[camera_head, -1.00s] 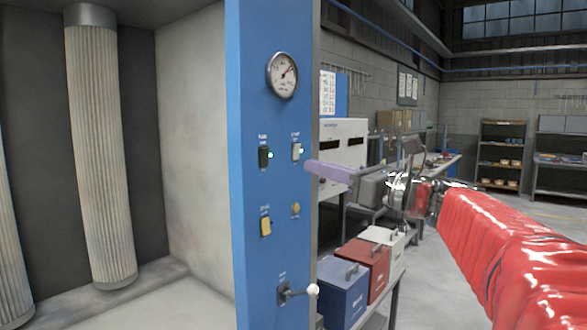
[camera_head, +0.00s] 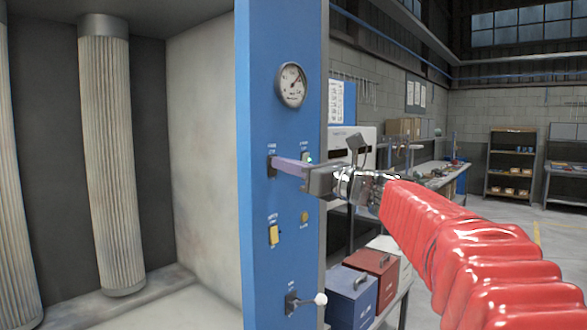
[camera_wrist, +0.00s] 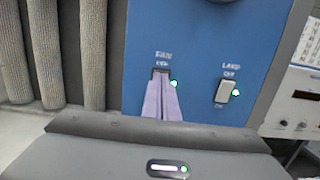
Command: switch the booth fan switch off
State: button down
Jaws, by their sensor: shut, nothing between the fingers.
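The booth fan switch (camera_head: 271,168) is a small dark switch on the blue panel (camera_head: 277,120), left of the lamp switch. In the wrist view the fan switch (camera_wrist: 160,72) shows only its top under a "FAN" label; the fingers hide the rest. A green light (camera_wrist: 174,84) beside it is lit. My gripper (camera_head: 279,164) is shut and empty, its lilac fingers pointing at the fan switch. In the wrist view the fingertips (camera_wrist: 161,82) overlap the switch's lower part; I cannot tell whether they touch it.
The pale lamp switch (camera_wrist: 224,91) with its lit green light is close on the right. A yellow switch (camera_head: 274,235), a brass knob (camera_head: 304,217) and a lever (camera_head: 305,300) sit below; a gauge (camera_head: 291,85) is above. Filter tubes (camera_head: 108,150) hang in the booth at left.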

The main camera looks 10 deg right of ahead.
jog(key=shift+a+r, duration=0.2)
jog(key=shift+r, duration=0.5)
jog(key=shift+w+a, duration=0.1)
jog(key=shift+w, duration=0.05)
jog(key=shift+d+f, duration=0.1)
jog(key=shift+d, duration=0.1)
jog(key=shift+s+d, duration=0.15)
jog(key=shift+s, duration=0.15)
jog(key=r+v, duration=0.3)
jog(key=v, duration=1)
jog(key=shift+d, duration=0.3)
jog(key=shift+s, duration=0.15)
